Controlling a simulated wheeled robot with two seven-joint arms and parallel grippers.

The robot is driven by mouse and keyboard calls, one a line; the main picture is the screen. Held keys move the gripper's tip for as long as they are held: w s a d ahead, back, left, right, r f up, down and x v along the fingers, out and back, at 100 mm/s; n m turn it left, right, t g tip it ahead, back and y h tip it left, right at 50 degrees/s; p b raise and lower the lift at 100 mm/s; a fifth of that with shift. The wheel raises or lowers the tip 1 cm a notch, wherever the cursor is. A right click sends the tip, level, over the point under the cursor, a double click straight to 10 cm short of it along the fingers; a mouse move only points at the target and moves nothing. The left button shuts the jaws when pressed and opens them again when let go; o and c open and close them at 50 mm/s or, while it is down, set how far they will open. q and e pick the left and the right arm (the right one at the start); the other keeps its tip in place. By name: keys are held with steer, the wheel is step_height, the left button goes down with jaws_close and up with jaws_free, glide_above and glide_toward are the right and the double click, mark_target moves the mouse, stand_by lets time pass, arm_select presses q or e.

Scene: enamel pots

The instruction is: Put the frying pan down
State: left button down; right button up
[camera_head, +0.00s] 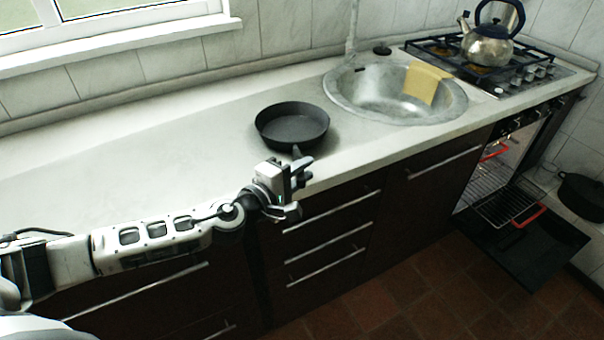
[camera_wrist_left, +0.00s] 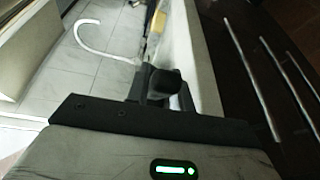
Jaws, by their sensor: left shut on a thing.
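A dark frying pan (camera_head: 290,126) is upright and level at the counter, left of the sink. I cannot tell if its base touches the countertop or hovers just above it. Its handle points toward the front edge of the counter. My left gripper (camera_head: 297,166) is shut on the frying pan's handle at that front edge. In the left wrist view, the dark gripper fingers (camera_wrist_left: 160,84) show beyond the gripper body, and the pan itself cannot be made out. My right gripper is not in view.
The pale countertop (camera_head: 150,140) is clear left of the pan. A round sink (camera_head: 352,95) with a yellow cloth (camera_head: 424,82) lies to the right. A kettle (camera_head: 487,46) stands on the gas hob. The oven door (camera_head: 530,250) hangs open, and a dark pot (camera_head: 582,197) is at far right.

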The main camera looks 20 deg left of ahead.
arm_select(q)
steer(key=shift+r, duration=0.15)
steer(key=c, duration=1.6)
jaws_free()
steer(key=shift+f, duration=0.25)
steer(key=o, duration=0.4)
steer(key=shift+c, duration=0.2)
